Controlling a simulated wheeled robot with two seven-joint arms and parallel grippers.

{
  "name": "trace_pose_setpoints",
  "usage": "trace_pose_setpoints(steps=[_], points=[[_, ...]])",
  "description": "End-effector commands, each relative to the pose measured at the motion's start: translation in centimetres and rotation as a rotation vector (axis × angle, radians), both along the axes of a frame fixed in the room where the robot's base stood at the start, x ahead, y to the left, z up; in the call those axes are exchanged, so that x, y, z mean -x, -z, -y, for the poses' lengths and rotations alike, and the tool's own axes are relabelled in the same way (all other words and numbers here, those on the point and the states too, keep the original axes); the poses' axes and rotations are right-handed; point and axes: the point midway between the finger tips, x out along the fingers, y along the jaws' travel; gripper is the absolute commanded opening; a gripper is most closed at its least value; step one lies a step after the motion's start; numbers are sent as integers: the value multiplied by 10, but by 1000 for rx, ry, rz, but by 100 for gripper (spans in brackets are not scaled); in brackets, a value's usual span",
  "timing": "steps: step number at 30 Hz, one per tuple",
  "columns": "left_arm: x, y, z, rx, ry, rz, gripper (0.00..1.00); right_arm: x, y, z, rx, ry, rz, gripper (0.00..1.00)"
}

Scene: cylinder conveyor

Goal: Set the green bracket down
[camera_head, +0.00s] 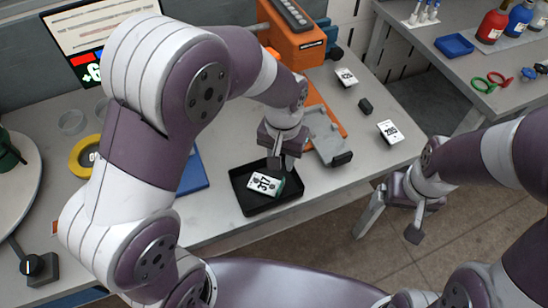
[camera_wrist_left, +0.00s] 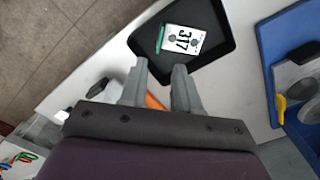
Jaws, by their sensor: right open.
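The green bracket (camera_head: 281,187) carries a white plate marked 317 and lies in the black tray (camera_head: 243,205) at the front of the table. In the left wrist view the bracket's plate (camera_wrist_left: 183,40) faces up, with a green edge on one side, inside the tray (camera_wrist_left: 222,50). My left gripper (camera_head: 281,164) is just above the tray, partly over the bracket in the head view. In the wrist view its fingers are apart with nothing between them. My right gripper (camera_head: 402,212) is open and empty, off the table's right side.
A grey fixture with an orange part (camera_head: 325,135) stands right behind the tray. White plates marked 205 (camera_head: 388,132) and 425 (camera_head: 346,77) and a small black block (camera_head: 366,106) lie to the right.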

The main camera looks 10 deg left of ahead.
Motion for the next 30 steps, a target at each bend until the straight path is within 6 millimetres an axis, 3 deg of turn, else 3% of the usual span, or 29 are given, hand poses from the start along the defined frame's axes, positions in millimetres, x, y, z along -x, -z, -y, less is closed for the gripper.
trace_pose_setpoints(steps=[2,4,9,12,16,30], points=[[1,-2,-2,0,-2,0,31,0,0,0,0,0,0,89],[5,-6,-17,4,-25,11,31,0,0,0,0,0,0,89],[46,-17,-86,19,-125,79,31,0,0,0,0,0,0,89],[70,-18,-108,18,-161,108,31,0,0,0,0,0,0,89],[79,-17,-115,16,-171,118,31,0,0,0,0,0,0,89],[79,-17,-114,17,-170,116,31,0,0,0,0,0,0,89]])
